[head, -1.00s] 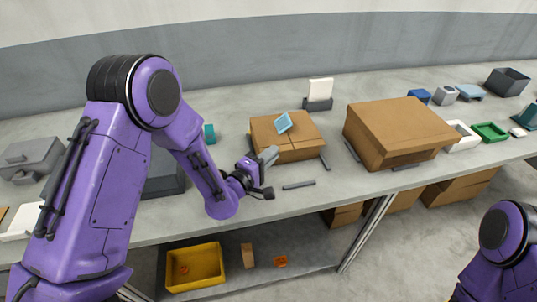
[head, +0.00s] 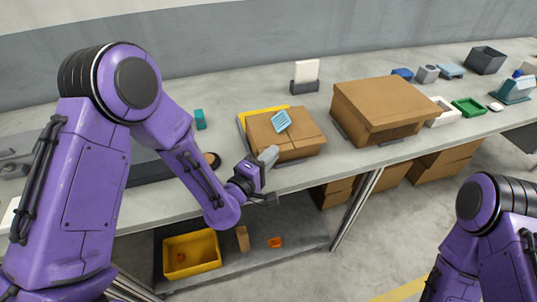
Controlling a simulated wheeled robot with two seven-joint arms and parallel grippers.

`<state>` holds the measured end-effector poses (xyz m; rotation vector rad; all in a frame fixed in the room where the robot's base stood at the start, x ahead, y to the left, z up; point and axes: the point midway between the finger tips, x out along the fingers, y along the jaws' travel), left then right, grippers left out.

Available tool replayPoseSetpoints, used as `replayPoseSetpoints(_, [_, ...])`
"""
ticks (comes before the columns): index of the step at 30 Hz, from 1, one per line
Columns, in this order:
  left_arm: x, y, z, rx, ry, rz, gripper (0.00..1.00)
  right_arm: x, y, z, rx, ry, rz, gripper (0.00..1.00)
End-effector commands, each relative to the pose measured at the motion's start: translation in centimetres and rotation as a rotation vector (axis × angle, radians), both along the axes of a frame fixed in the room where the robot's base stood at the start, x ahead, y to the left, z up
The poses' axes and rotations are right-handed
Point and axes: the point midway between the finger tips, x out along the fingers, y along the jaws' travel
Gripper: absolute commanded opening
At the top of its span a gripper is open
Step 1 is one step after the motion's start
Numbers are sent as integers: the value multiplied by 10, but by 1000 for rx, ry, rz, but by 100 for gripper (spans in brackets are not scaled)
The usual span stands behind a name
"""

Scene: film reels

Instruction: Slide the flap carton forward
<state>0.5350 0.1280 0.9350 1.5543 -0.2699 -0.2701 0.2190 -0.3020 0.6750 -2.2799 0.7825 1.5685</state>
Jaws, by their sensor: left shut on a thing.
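The flap carton (head: 292,138) is a small brown box on the grey table, close to the table's front edge. A light-blue ribbed item (head: 281,121) lies on its top. My left gripper (head: 268,157) is at the carton's near left side, its grey fingers shut on the carton; the exact grip is partly hidden by the gripper itself. A yellow strip (head: 262,111) shows on the table along the carton's back and left. My right gripper is out of the picture; only part of that arm shows at the lower right.
A white card in a dark holder (head: 305,85) is behind. A teal block (head: 200,119) stands left. A yellow bin (head: 191,254) is on the shelf below.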

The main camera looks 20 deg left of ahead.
Motion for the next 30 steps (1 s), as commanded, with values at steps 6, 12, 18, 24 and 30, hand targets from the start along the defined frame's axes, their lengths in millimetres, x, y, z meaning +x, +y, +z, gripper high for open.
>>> replayPoseSetpoints(6, [0,0,0,0,1,1,42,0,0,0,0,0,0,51])
replayPoseSetpoints(12, [0,0,0,0,0,-1,42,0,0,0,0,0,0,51])
replayPoseSetpoints(18, [-9,3,-2,-1,1,-1,42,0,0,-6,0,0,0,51])
replayPoseSetpoints(24, [-50,18,-5,-2,2,-1,42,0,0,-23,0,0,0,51])
replayPoseSetpoints(30, [-85,30,7,2,5,-4,42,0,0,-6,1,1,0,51])
